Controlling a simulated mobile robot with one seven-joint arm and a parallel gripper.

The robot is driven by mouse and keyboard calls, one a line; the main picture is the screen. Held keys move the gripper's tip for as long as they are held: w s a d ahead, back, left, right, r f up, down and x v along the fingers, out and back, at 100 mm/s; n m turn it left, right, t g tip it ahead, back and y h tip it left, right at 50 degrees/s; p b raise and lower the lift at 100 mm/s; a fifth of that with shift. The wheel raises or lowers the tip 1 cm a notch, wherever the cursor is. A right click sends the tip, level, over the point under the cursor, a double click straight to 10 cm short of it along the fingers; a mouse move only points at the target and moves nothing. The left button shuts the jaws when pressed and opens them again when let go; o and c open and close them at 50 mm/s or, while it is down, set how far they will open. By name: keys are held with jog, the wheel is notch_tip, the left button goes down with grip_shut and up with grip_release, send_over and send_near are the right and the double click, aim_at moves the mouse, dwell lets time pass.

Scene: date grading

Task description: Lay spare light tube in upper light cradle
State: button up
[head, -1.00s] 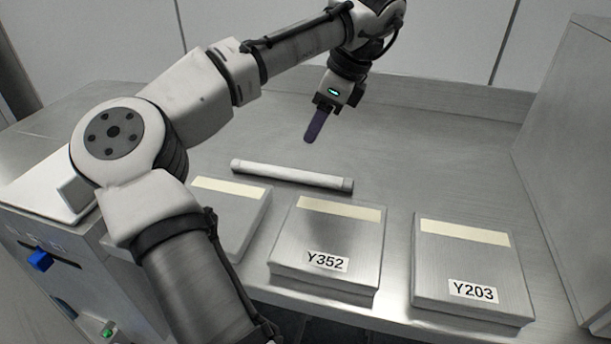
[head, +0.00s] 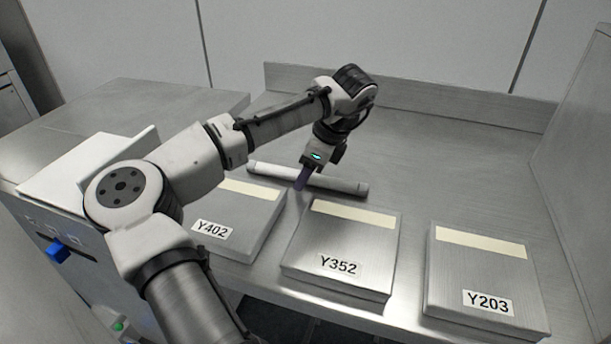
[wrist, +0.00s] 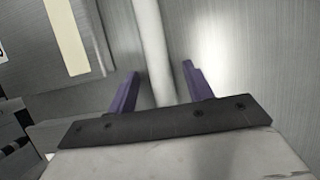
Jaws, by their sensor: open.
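The spare light tube (head: 338,184) is a white rod with grey end caps. It lies on the steel bench behind the labelled boxes in the head view. My gripper (head: 300,184) points down over the tube and hides part of its middle. In the wrist view my gripper (wrist: 160,82) is open, its two purple fingers apart, and the tube (wrist: 152,45) runs lengthwise between and beyond them. I cannot tell whether the fingers touch the tube. I cannot make out the upper light cradle in either view.
Boxes labelled Y402 (head: 238,210), Y352 (head: 325,270) and Y203 (head: 455,275) stand in a row along the bench front. A metal panel (head: 580,150) rises at the right. A machine with a blue knob (head: 58,251) stands at left.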

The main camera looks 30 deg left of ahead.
jog(key=shift+f, duration=0.1)
jog(key=c, duration=1.1)
